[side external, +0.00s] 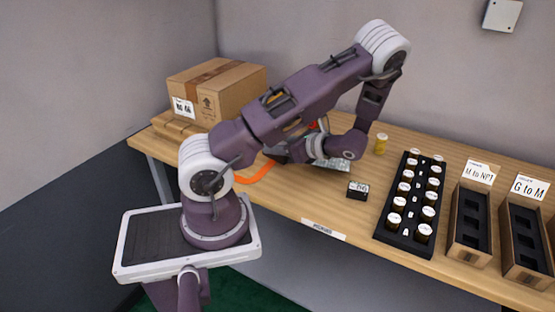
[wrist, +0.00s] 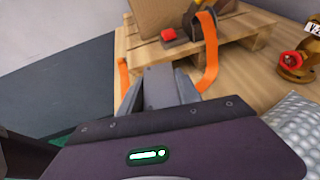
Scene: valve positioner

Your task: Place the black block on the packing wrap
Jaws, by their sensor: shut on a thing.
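The packing wrap (side external: 332,165) is a grey bubbled sheet on the table, partly behind my arm. It also shows at the right edge of the wrist view (wrist: 297,128). My gripper (wrist: 160,95) is shut on a grey block-like piece (wrist: 159,85), left of the wrap in the wrist view. I cannot tell whether this piece is the black block. In the side view my arm mostly hides the gripper and its hold. A small black block with a white marked face (side external: 357,190) stands on the table, right of the wrap and apart from it.
An orange strap (wrist: 208,50) curves close beside my gripper. A wooden pallet (wrist: 240,45) carries a cardboard box (side external: 215,90). A red-knobbed brass valve (wrist: 293,66) stands near the wrap. A black tray of bottles (side external: 408,205) and two open cartons (side external: 470,222) stand at right.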

